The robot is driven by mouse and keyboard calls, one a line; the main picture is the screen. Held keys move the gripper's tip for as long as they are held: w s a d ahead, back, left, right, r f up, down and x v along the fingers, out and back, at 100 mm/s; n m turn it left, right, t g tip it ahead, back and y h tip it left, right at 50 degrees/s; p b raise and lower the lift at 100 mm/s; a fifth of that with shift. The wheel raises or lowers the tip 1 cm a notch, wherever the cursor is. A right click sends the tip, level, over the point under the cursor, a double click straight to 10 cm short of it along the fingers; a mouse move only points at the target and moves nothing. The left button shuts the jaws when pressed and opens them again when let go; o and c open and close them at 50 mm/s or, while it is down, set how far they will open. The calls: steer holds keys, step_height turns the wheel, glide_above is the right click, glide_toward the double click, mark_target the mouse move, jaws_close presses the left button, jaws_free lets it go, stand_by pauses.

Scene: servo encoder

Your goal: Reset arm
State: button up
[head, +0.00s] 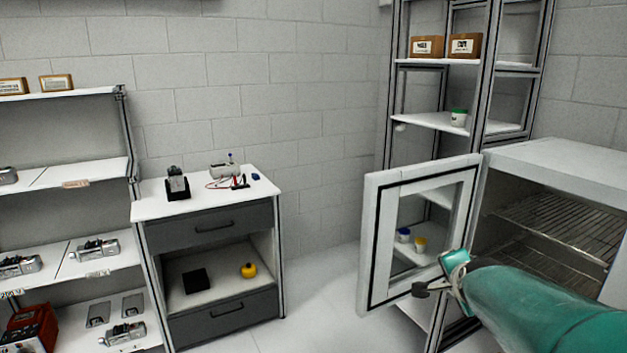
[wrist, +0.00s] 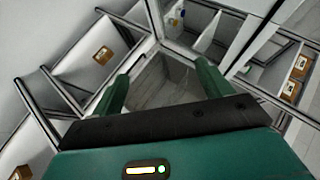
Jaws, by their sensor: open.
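My arm, teal, reaches in from the lower right of the head view. My gripper (head: 447,274) is at its end, in front of the open glass door of a white cabinet (head: 552,158). In the head view I cannot tell whether it touches the door (head: 376,245). In the wrist view my gripper (wrist: 162,72) shows two green fingers spread wide apart, with nothing between them. The fingers are open and empty.
The cabinet has wire racks (head: 560,225) inside and its door stands open. A drawer cart (head: 212,230) and left shelves (head: 75,185) stand apart; floor (head: 315,290) shows between.

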steer(key=s+a+n+g+y, duration=0.1)
steer(key=s+a+n, duration=0.3)
steer(key=s, duration=0.3)
steer(key=s+a+f+n+g+y, duration=0.1)
steer(key=s+a+n+g, duration=0.1)
steer(key=s+a+n, duration=0.3)
steer(key=s+a+f+n+g, duration=0.1)
steer(key=s+a+n, duration=0.3)
steer(key=s, duration=0.6)
steer(key=shift+s+a+f+n+g+y, duration=0.25)
steer(key=shift+s+a+n+g+y, duration=0.15)
steer(key=shift+n, duration=0.4)
